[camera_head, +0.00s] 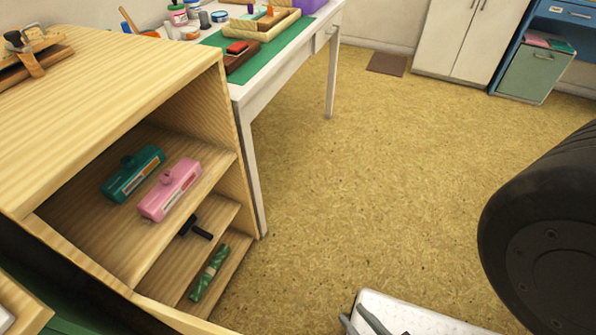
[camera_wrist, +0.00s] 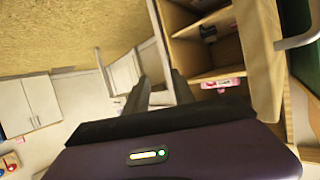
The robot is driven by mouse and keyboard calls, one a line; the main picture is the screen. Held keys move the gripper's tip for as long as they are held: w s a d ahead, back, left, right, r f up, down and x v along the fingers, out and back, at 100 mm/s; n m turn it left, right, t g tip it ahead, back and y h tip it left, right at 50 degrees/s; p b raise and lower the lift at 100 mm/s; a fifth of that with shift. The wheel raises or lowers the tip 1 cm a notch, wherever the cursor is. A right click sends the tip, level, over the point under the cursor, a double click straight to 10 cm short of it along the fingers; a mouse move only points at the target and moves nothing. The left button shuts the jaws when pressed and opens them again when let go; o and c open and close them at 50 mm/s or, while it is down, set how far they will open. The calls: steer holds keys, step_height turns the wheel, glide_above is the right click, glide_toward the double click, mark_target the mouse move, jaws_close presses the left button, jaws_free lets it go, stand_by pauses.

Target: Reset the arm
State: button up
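My gripper (camera_wrist: 160,78) shows in the wrist view as two dark fingers standing apart, with a clear gap between them. It is open and holds nothing. Its fingers are in front of the white furniture, beside the wooden shelf unit (camera_wrist: 214,58). In the head view the shelf unit (camera_head: 105,85) stands at the left, and two grey finger-like parts, probably my gripper's, show at the bottom edge, so their tips and spacing are hard to judge there.
A dark handled tool (camera_head: 196,229) and green roll (camera_head: 210,272) lie lower. A white table (camera_head: 282,78) with inkpad items stands behind. The floor (camera_head: 400,180) is open.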

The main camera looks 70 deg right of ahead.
steer(key=w+a+r+n+t+y, duration=0.2)
steer(key=w+r+n+y, duration=0.2)
steer(key=r, duration=0.4)
steer(key=w+a+r+n+t+y, duration=0.2)
steer(key=w+r+n+y, duration=0.2)
steer(key=r, duration=0.3)
step_height(320, 180, up, 22)
steer(key=p, duration=2.1)
steer(key=shift+s+f, duration=0.15)
steer(key=shift+s, duration=0.05)
steer(key=shift+p, duration=0.3)
